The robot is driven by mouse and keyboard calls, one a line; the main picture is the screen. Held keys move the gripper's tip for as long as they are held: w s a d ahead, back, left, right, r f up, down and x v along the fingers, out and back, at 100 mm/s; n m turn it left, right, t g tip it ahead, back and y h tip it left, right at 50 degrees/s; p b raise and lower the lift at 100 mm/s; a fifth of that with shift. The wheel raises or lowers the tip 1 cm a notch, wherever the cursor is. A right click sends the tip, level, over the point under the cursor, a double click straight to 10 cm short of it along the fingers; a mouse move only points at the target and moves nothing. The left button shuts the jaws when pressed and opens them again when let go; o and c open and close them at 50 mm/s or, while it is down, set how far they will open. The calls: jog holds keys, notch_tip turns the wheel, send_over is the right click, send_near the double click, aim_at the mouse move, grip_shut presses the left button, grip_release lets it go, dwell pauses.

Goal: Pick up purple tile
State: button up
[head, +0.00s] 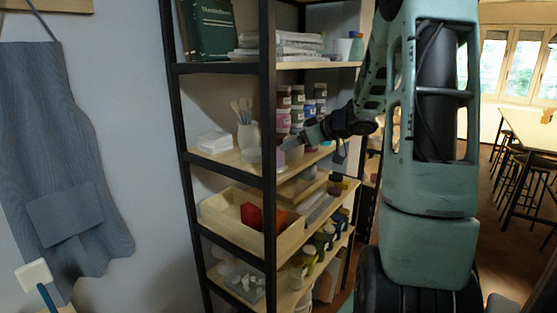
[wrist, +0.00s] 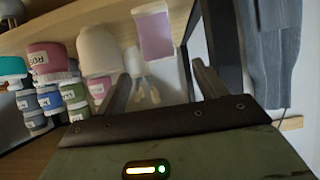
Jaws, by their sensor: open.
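The purple tile (wrist: 154,35) shows in the wrist view, which looks upside down. It appears upright at the shelf board, beyond and between the fingers of my gripper (wrist: 160,80). The fingers are apart with nothing between them, and the tile is clear of them. In the head view, my gripper (head: 300,138) reaches into the rack at the middle shelf. A small pinkish-purple patch behind the front post (head: 280,158) may be the tile, mostly hidden there.
Several labelled glaze jars (wrist: 48,62) are stacked at left in the wrist view. The rack's black post (head: 268,120) is close to my gripper. White tiles (head: 215,142) lie farther left on the shelf.

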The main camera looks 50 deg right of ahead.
jog(key=p, duration=0.2)
send_over(284, 168)
jog(key=shift+a+f, duration=0.1)
jog(key=shift+f, duration=1.15)
jog(key=shift+s+r, duration=0.1)
jog(key=c, duration=1.4)
